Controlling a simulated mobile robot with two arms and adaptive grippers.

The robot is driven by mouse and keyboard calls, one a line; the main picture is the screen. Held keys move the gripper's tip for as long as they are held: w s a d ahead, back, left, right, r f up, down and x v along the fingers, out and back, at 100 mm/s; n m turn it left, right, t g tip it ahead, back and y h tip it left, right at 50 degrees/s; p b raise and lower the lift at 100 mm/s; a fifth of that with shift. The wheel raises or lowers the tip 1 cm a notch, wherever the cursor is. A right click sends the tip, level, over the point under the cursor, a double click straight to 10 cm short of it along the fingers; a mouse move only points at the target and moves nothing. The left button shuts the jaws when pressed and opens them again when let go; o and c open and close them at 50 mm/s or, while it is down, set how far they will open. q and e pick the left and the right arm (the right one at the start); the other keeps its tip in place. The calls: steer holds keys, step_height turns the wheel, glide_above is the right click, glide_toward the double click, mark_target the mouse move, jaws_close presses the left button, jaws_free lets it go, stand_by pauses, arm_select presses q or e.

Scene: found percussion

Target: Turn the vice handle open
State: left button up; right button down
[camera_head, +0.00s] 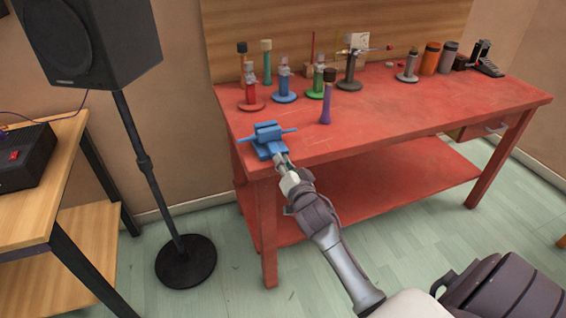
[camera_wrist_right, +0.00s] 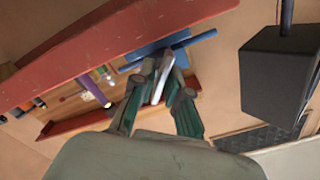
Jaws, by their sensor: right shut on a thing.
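The blue vice (camera_head: 268,133) stands at the near left corner of the red workbench (camera_head: 400,112), with a blue bar sticking out to both sides. My right gripper (camera_head: 284,162) is at the front of the vice, at the bench edge. In the right wrist view the vice (camera_wrist_right: 172,44) lies just past the fingers of my right gripper (camera_wrist_right: 168,92). A pale grey vice handle (camera_wrist_right: 166,82) shows between these fingers, which are shut on it. The fingers hide part of it in the head view. My left gripper is not in view.
A purple mallet-like item (camera_head: 326,105) stands right of the vice, with several coloured stands and cans along the back. A speaker (camera_head: 85,40) on a pole is at left, near a wooden table (camera_head: 45,200). The bench's front middle is clear.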

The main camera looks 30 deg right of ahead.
steer(key=shift+n, duration=0.3)
steer(key=shift+r+n+p, duration=0.15)
steer(key=shift+n+p, duration=0.45)
steer(key=shift+n, duration=0.3)
steer(key=n+p, duration=0.1)
steer(key=n, duration=0.1)
steer(key=shift+n, duration=0.3)
steer(key=n, duration=0.2)
steer(key=shift+a+n+p, duration=0.1)
steer(key=shift+n+p, duration=0.3)
steer(key=n, duration=0.3)
steer(key=shift+a+n+p, duration=0.1)
steer(key=shift+n+p, duration=0.2)
steer(key=n, duration=0.6)
steer(key=shift+w+a, duration=0.1)
steer(key=n, duration=0.6)
steer(key=shift+f, duration=0.25)
steer(key=shift+a, duration=0.1)
